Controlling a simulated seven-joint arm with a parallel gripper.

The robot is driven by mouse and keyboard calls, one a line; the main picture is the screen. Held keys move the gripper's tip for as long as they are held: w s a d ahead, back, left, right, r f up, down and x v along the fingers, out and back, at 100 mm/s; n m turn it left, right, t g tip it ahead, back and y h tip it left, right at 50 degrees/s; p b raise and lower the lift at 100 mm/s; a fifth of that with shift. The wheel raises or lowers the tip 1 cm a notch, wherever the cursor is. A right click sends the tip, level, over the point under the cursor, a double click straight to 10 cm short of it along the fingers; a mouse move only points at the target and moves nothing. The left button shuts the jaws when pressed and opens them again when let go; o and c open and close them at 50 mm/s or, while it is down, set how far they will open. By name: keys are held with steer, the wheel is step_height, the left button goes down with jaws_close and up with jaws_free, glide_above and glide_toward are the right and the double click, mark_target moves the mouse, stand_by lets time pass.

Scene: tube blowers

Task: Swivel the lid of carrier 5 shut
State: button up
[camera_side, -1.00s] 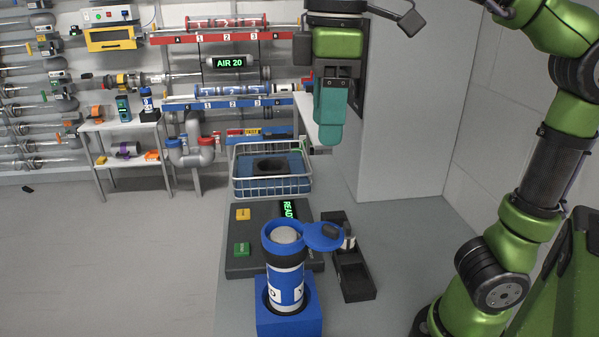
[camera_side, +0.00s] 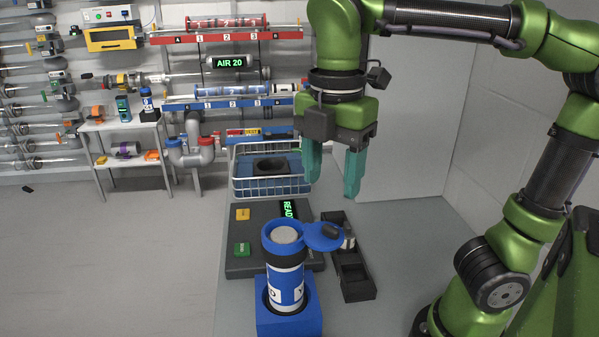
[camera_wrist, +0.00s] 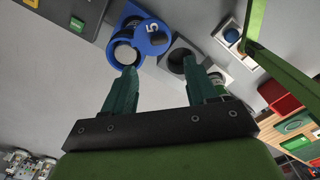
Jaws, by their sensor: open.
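Carrier 5 (camera_side: 287,284) stands upright in a blue block holder (camera_side: 289,326) on the bench, a blue and white tube with a blue rim. Its blue lid (camera_side: 322,237) is swung out to the right, so the mouth is uncovered and a pale grey content shows inside. In the wrist view the lid (camera_wrist: 152,37) carries a white 5 and lies beside the open mouth (camera_wrist: 124,54). My gripper (camera_side: 333,186) is open and empty, with teal fingers pointing down, above and behind the carrier. It also shows in the wrist view (camera_wrist: 163,85), its fingers apart.
A dark panel (camera_side: 240,262) with yellow and green buttons and a READY display lies behind the carrier. A black tray (camera_side: 354,277) sits right of it, partly under the lid. A wire basket (camera_side: 271,187) stands farther back. Bench space at right is clear.

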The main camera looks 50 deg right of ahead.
mark_target(329, 229)
step_height(329, 229, down, 9)
steer(key=shift+r, duration=0.1)
stand_by(0.3)
steer(key=c, duration=1.1)
steer(key=shift+o, duration=0.2)
